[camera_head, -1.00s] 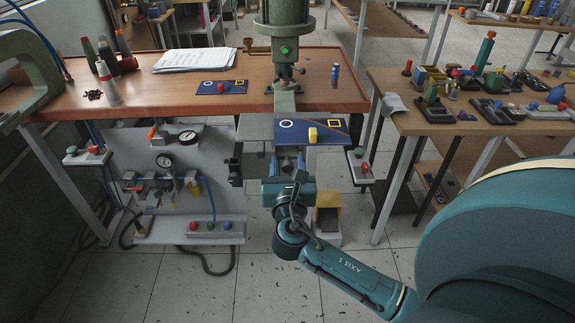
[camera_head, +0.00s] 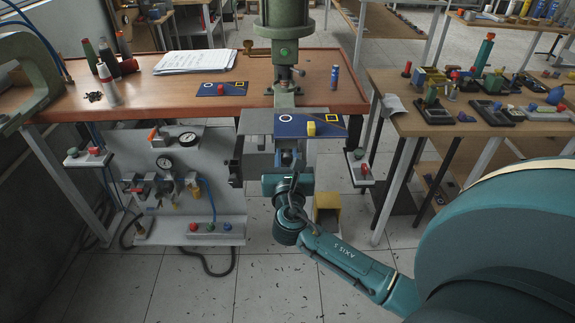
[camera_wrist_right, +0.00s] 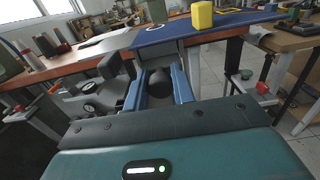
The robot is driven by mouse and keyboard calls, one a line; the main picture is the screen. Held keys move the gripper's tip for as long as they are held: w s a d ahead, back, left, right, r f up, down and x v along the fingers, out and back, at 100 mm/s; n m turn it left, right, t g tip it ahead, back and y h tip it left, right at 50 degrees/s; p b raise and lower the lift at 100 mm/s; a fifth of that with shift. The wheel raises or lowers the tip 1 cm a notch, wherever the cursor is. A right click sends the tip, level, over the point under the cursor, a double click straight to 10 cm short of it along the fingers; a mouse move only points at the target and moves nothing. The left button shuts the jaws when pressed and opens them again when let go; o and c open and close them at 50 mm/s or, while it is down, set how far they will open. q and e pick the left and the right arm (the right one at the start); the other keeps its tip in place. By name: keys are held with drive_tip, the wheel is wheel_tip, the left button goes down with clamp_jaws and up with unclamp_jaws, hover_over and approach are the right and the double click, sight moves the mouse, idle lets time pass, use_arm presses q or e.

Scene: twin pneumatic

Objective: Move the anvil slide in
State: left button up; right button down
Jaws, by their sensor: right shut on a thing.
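The anvil slide sticks out from the table's front edge below the press, carrying a blue plate (camera_head: 293,129) with a white ring, a yellow square outline and a yellow block (camera_head: 311,128) near its middle. The plate also shows in the right wrist view (camera_wrist_right: 225,24), above the fingers. My right gripper (camera_head: 290,157) is under the plate's front edge. In the right wrist view its blue fingers (camera_wrist_right: 160,84) are shut around a dark rounded handle (camera_wrist_right: 161,90) at the slide's front. The handle is hidden from the head camera. My left gripper is not in view.
The green press (camera_head: 286,50) stands above the table (camera_head: 215,103) behind the slide. A second blue board (camera_head: 219,88) lies left of it, and a blue can (camera_head: 335,78) stands right. A pneumatic panel (camera_head: 185,190) hangs lower left. A side table (camera_head: 425,130) stands right.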

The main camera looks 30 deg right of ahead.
sight(286, 150)
drive_tip(key=x, duration=0.5)
drive_tip(key=shift+w+d, duration=0.15)
drive_tip(key=shift+w, duration=0.05)
drive_tip(key=c, duration=1.2)
unclamp_jaws()
drive_tip(key=b+v, duration=0.1)
drive_tip(key=v, duration=1.2)
